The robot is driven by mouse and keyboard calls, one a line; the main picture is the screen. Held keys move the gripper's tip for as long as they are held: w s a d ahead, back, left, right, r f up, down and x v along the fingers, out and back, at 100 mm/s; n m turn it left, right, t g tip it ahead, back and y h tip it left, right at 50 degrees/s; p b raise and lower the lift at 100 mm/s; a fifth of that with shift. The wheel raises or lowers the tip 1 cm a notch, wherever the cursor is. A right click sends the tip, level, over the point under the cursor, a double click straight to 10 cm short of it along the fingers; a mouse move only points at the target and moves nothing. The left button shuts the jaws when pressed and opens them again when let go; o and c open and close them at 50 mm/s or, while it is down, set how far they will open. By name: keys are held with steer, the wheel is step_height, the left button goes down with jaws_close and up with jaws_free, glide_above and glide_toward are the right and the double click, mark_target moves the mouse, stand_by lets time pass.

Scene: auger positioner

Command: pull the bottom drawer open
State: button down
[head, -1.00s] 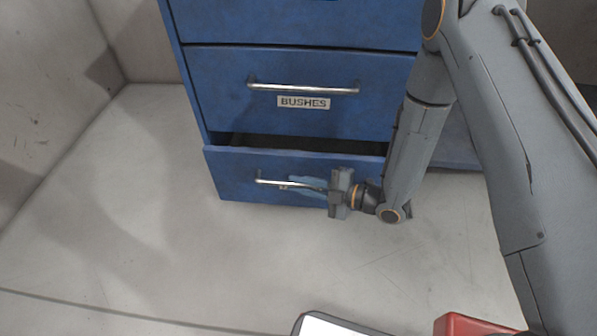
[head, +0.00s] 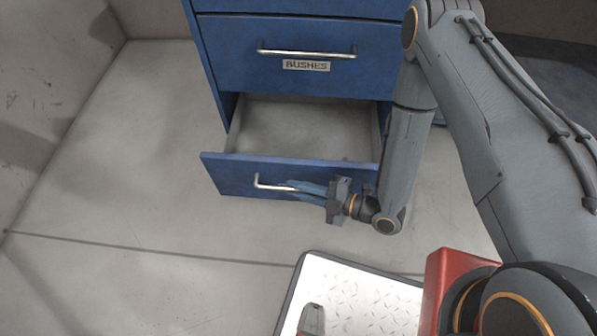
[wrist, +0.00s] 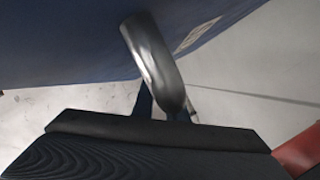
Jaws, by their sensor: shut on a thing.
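The bottom drawer (head: 232,178) of the blue cabinet stands well open in the head view. Its grey inside (head: 300,125) shows and looks empty. Its front carries a silver bar handle (head: 268,186). My gripper (head: 308,191) reaches in from the right and is shut on the handle's right part. The fingers hide that part of the bar. In the wrist view the handle (wrist: 150,55) runs from the blue drawer front (wrist: 60,40) down to my gripper, whose fingertips are mostly hidden behind its dark body.
Above is a shut drawer labelled BUSHES (head: 306,66) with its own handle (head: 305,53). A metal tread plate (head: 350,295) and a red part (head: 445,275) are at the bottom. The pale floor (head: 120,190) left of the drawer is clear.

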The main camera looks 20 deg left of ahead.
steer(key=shift+s+d+p, duration=0.15)
steer(key=shift+s+p, duration=0.15)
steer(key=shift+s, duration=0.3)
steer(key=shift+s+d+p, duration=0.15)
steer(key=shift+s+p, duration=0.1)
steer(key=shift+s, duration=0.35)
steer(key=c, duration=1.8)
jaws_free()
steer(key=shift+o, duration=0.2)
steer(key=shift+d, duration=0.1)
steer(key=p+v, duration=0.2)
steer(key=v, duration=0.5)
steer(key=shift+d, duration=0.3)
steer(key=shift+s+r, duration=0.1)
steer(key=shift+s, duration=0.05)
